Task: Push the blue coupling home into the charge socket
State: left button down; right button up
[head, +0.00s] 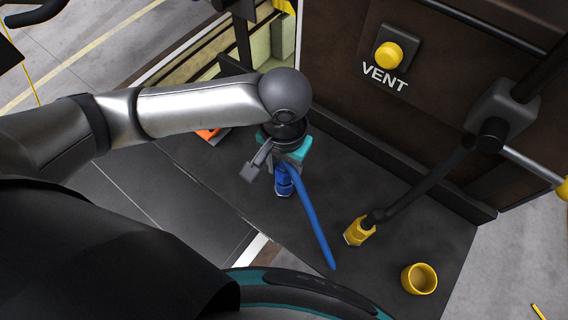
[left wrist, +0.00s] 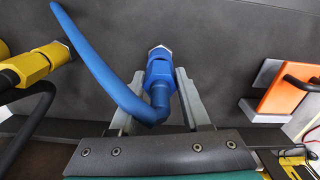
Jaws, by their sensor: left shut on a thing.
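The blue coupling (head: 283,184) is at the end of a blue hose (head: 316,225) over the dark deck. My left gripper (left wrist: 159,74) is shut on the coupling, with one finger on each side of it in the left wrist view. The coupling (left wrist: 160,72) has a pale metal hex end that faces the dark surface. I cannot tell whether that end touches the surface or sits in anything. No charge socket can be made out; the coupling and gripper may hide it. My right gripper is not in view.
A yellow coupling (head: 357,231) on a black hose and a yellow cup (head: 419,279) are to the right on the deck (head: 400,205). A yellow VENT button (head: 389,55) is on the brown wall behind. An orange piece (left wrist: 284,94) is beside my left gripper.

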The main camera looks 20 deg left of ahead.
pick_arm(q)
jog(key=shift+f, duration=0.25)
jog(key=shift+c, duration=1.4)
grip_release()
notch_tip(320, 180, up, 15)
jog(key=shift+r, duration=0.1)
